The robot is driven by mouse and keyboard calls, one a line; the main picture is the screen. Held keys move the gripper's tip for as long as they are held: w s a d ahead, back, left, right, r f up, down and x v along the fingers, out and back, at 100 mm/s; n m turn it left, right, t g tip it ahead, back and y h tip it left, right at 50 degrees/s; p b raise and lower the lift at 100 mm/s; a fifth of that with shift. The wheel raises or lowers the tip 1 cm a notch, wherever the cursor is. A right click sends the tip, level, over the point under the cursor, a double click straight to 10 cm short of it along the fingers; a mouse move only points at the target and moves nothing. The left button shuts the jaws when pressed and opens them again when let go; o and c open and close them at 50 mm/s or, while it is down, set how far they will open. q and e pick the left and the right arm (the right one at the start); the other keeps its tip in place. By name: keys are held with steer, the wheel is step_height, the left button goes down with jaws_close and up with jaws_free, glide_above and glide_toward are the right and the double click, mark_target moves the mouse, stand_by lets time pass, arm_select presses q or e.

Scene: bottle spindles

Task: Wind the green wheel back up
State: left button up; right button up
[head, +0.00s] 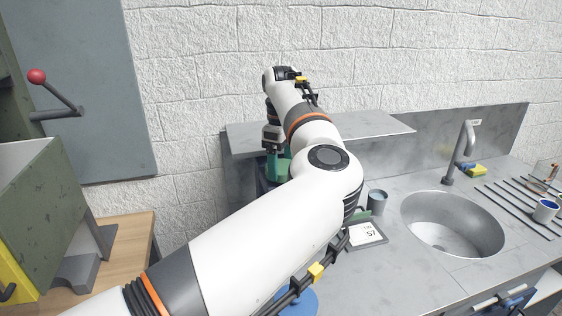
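A green part (276,168), which looks like the green wheel, shows below my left gripper at the back of the counter. My forearm hides much of it, and its shape is not clear. My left arm reaches across the middle of the view, and its gripper (272,147) points down at the green part. They look close or touching. I cannot tell whether the fingers are open or shut on it. My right gripper is not in view.
A grey cup (377,202) and a scale-like panel with a display (365,234) stand right of my arm. A round sink (452,224) with a tap (461,152) lies further right. A shelf (365,127) runs behind. A green machine (40,205) stands left.

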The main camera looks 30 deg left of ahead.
mark_target(281, 166)
arm_select(q)
steer(key=shift+o, duration=1.4)
steer(key=shift+r+b, duration=0.3)
steer(key=shift+r, duration=0.1)
step_height(281, 166, up, 11)
steer(key=b, duration=0.1)
